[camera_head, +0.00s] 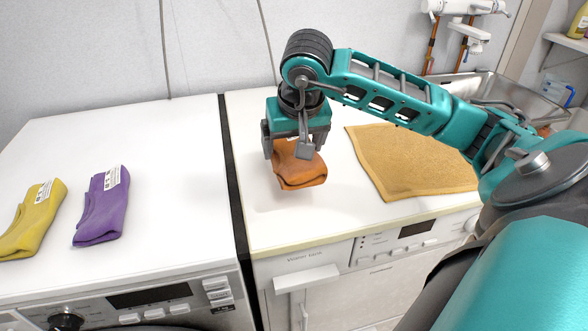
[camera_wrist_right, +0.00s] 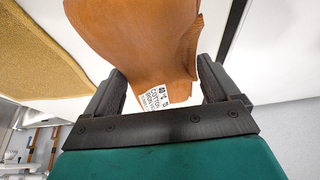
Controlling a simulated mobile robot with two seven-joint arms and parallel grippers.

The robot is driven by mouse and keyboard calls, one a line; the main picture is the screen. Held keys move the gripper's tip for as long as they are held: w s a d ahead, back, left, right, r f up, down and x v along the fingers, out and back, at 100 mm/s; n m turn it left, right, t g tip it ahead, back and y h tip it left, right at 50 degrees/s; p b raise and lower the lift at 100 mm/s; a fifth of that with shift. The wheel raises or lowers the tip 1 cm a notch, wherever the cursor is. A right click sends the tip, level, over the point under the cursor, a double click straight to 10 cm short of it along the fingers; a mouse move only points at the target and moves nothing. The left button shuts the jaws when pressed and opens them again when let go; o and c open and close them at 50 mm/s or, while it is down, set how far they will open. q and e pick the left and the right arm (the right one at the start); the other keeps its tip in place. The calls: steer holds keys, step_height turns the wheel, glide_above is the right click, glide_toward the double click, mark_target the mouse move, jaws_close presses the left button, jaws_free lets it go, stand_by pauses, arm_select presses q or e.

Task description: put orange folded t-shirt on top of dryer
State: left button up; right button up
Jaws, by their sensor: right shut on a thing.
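The orange folded t-shirt (camera_head: 300,172) hangs from my right gripper (camera_head: 289,150), over the white top of the right-hand machine (camera_head: 280,224). In the right wrist view the shirt (camera_wrist_right: 135,40) sits between the two dark fingers (camera_wrist_right: 160,88), its white label facing the camera. The gripper is shut on it. The shirt looks slightly above the surface, but the exact gap is hard to tell. The left-hand machine (camera_head: 90,268), with a dark display and knob, stands beside it; which one is the dryer is not clearly readable. My left gripper is not in view.
A yellow folded shirt (camera_head: 34,222) and a purple folded shirt (camera_head: 101,208) lie on the left-hand machine, with free room right of them. A tan towel (camera_head: 410,160) covers part of the right-hand top. A dark gap (camera_head: 234,185) separates the machines. A metal sink (camera_head: 520,98) is at right.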

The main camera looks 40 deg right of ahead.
step_height(320, 180, down, 2)
steer(key=shift+f, duration=0.4)
steer(key=shift+f+b, duration=0.3)
steer(key=shift+f, duration=1.3)
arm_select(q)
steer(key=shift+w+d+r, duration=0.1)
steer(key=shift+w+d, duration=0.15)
arm_select(e)
steer(key=shift+f, duration=0.1)
steer(key=o, duration=0.7)
steer(key=shift+f, duration=0.1)
steer(key=shift+o, duration=0.8)
